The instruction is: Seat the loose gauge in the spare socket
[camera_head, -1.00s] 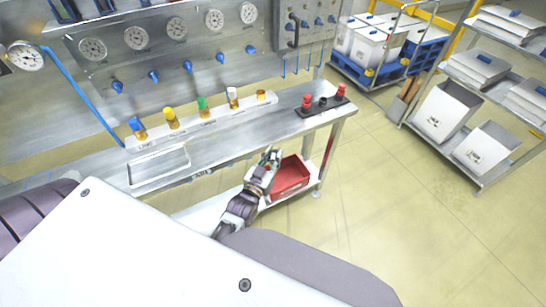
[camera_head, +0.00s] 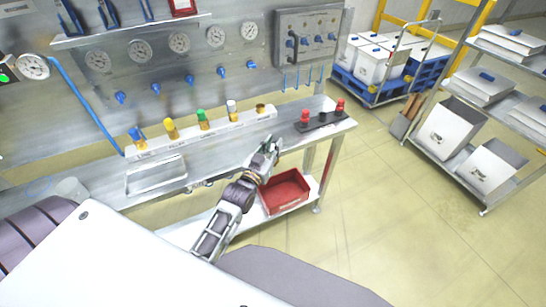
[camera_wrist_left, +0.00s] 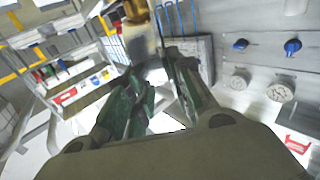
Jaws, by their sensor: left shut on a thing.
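My left gripper (camera_head: 268,147) is just off the bench's front edge, above the red tray. In the left wrist view its green fingers (camera_wrist_left: 160,95) are shut on a pale, brass-ended piece (camera_wrist_left: 140,42), which I take for the loose gauge; the fingers partly hide it. A white rail (camera_head: 205,130) on the bench holds several brass pieces with blue, yellow, green and white caps. A brass piece without a coloured cap (camera_head: 261,108) is at its right end. I cannot tell which place is the spare socket. My right gripper is not in view.
A black strip with red knobs (camera_head: 340,105) sits on the bench's right end. A red tray (camera_head: 286,192) lies on the lower shelf. The gauge panel (camera_head: 150,75) stands behind the bench.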

